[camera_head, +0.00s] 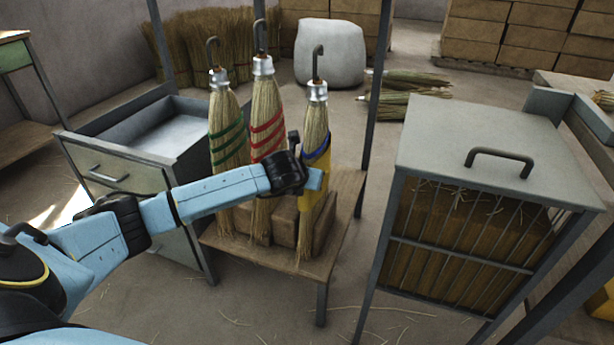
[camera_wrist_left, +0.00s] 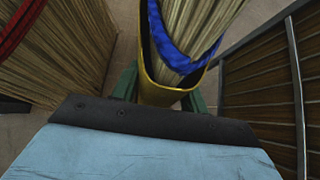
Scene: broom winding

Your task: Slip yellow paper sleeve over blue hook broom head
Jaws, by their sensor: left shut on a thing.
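The blue-banded broom head (camera_head: 316,118) hangs upright by a dark hook (camera_head: 317,62) at the right of a row of three. The yellow paper sleeve (camera_head: 316,206) surrounds its lower bristles, reaching up to about the blue band. In the left wrist view, bristles and the blue band (camera_wrist_left: 180,52) stand inside the mouth of the sleeve (camera_wrist_left: 168,97). My left gripper (camera_head: 318,179) is shut on the sleeve, with its green fingers on both sides in the wrist view. The sleeve's lower end is partly hidden. My right gripper is not in view.
The red-banded broom head (camera_head: 265,110) and green-banded broom head (camera_head: 222,125) hang close to the left. A low wooden table (camera_head: 338,215) with blocks stands below. A metal cabinet with a barred front (camera_head: 480,135) stands right; a drawer unit (camera_head: 115,170) stands left.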

